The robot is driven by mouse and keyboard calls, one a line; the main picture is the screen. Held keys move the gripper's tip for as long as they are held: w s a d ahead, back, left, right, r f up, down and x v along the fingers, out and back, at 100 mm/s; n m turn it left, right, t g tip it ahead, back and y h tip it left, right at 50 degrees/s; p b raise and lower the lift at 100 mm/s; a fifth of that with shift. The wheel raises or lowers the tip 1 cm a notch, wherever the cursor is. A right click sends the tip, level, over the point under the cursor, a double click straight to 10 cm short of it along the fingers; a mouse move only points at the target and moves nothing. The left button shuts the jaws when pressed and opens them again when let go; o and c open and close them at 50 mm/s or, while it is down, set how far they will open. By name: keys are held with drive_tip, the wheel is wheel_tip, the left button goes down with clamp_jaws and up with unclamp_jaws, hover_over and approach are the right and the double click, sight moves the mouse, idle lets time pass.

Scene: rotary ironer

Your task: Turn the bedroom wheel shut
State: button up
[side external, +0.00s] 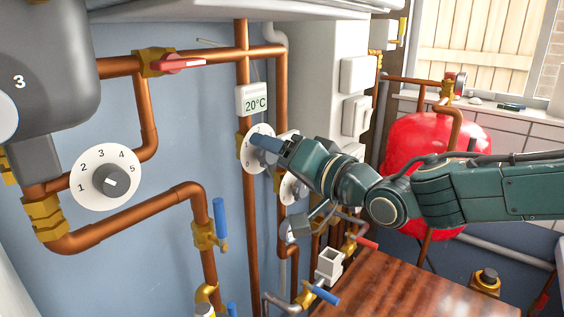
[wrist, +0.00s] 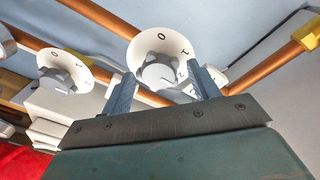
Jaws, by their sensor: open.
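In the wrist view a white dial with a grey knob (wrist: 158,72) lies ahead of my gripper (wrist: 163,78); 0, 1 and 2 show on its face. The two blue fingers are apart, one on each side of the knob; I cannot tell whether they touch it. A second white dial (wrist: 57,77) with a grey knob is to the left, marked 0. In the side external view my gripper (side external: 266,143) is in front of a white dial (side external: 249,158) on a copper pipe, partly hiding it. Another white dial (side external: 288,189) is partly behind my gripper. No bedroom label is readable.
A large dial numbered 1 to 5 (side external: 84,187) is at the left. A 20°C display (side external: 253,101) hangs above the dial at my gripper. Copper pipes, blue-handled valves (side external: 220,219) and a red lever (side external: 182,64) surround it. A red tank (side external: 408,150) stands behind my arm.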

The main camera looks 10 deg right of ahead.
drive_tip(key=shift+c, duration=0.2)
drive_tip(key=c, duration=0.9)
drive_tip(key=shift+n, duration=0.3)
drive_tip(key=n+y, duration=0.1)
drive_tip(key=n, duration=0.7)
drive_tip(key=n+g+y, duration=0.1)
drive_tip(key=n, duration=0.8)
drive_tip(key=n+y, duration=0.1)
drive_tip(key=n, duration=0.7)
drive_tip(key=shift+f+n+g, duration=0.15)
drive_tip(key=shift+n+g, duration=0.15)
drive_tip(key=shift+n, duration=0.1)
